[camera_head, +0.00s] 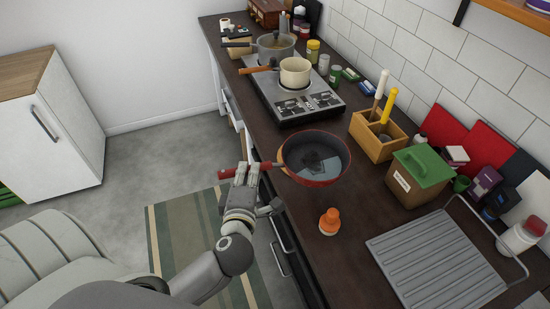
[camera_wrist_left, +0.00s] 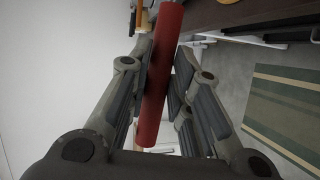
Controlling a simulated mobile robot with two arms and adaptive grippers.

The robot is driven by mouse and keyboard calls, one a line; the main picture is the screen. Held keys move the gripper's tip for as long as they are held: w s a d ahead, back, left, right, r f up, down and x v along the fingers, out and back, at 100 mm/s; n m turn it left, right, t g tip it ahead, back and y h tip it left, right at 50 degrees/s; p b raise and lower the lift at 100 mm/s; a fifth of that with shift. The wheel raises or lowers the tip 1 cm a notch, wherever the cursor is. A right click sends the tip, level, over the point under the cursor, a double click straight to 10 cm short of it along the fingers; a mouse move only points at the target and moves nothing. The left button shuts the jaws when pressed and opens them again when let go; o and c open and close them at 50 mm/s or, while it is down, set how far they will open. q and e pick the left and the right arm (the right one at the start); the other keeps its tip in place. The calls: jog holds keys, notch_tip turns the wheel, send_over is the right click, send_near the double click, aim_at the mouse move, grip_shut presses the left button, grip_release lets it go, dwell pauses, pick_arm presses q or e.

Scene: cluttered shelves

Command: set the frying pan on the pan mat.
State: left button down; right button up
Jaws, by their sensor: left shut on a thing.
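The red frying pan (camera_head: 330,179) with a dark inside is at the front edge of the counter, right of the stove. Its red handle (camera_head: 228,173) points left past the edge. My left gripper (camera_head: 241,177) is shut on this handle. In the left wrist view the red handle (camera_wrist_left: 163,75) runs between the two fingers of the left gripper (camera_wrist_left: 162,85). I cannot tell whether the pan touches the counter. A grey ribbed mat or tray (camera_head: 437,265) lies at the right; I cannot tell if it is the pan mat. My right gripper is not in view.
An orange-capped bottle (camera_head: 329,222) stands between the pan and the ribbed tray. A wooden utensil box (camera_head: 374,145) and a green-lidded bin (camera_head: 420,175) stand behind. The stove (camera_head: 297,104) carries a cream pot (camera_head: 295,72) and a grey pan (camera_head: 276,47).

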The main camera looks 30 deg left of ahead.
pick_arm(q)
jog(key=w+a+f, duration=0.4)
jog(key=w+f, duration=0.6)
jog(key=f, duration=0.1)
jog(key=shift+a+f, duration=0.2)
jog(key=shift+a, duration=0.15)
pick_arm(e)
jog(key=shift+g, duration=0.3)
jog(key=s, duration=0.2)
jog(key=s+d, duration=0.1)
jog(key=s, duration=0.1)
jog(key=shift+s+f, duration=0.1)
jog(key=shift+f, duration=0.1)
pick_arm(q)
jog(key=shift+w, duration=0.1)
jog(key=c, duration=1.7)
grip_release()
jog(key=shift+f, duration=0.25)
jog(key=o, duration=0.4)
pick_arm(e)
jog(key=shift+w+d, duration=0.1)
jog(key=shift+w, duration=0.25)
